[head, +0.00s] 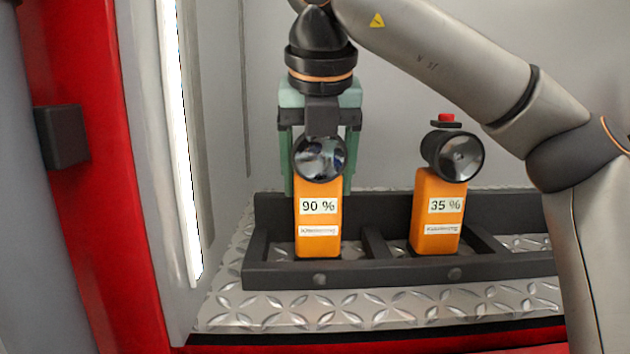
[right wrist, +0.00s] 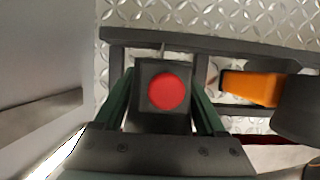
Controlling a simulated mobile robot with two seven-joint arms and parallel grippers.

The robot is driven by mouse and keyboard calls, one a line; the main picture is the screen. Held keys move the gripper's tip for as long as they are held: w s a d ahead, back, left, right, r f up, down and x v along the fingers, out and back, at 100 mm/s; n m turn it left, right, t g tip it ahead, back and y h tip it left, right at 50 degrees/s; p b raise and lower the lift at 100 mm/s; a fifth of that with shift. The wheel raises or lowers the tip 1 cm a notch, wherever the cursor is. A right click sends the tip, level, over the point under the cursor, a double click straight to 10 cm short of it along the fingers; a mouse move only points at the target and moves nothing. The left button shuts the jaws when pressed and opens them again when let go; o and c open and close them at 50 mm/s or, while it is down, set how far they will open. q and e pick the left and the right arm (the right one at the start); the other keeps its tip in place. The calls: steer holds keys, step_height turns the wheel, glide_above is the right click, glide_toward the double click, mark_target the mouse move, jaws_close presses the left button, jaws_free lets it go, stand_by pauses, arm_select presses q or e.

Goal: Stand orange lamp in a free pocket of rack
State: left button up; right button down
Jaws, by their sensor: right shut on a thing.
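An orange lamp (head: 319,215) labelled 90 % stands upright at the left pocket of the black rack (head: 400,273), its lower end behind the front rail. Whether its base touches the floor of the pocket I cannot tell. My right gripper (head: 319,150) comes down from above and is shut on this lamp near its black head; in the right wrist view its green fingers flank the lamp's dark top with a red button (right wrist: 169,91). A second orange lamp (head: 438,215), labelled 35 %, stands in another pocket to the right. My left gripper is not in view.
The rack stands on a metal tread-plate floor (head: 300,315). A grey side wall with a bright light strip (head: 185,150) and a red post (head: 85,180) are close on the left. A rack pocket right of the 35 % lamp looks empty, partly hidden by my arm.

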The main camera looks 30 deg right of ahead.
steer(key=shift+f, duration=0.15)
jaws_free()
steer(key=shift+r, duration=0.4)
steer(key=p+v, duration=0.4)
steer(key=v, duration=0.7)
steer(key=shift+r, duration=0.3)
steer(key=shift+s+a, duration=0.1)
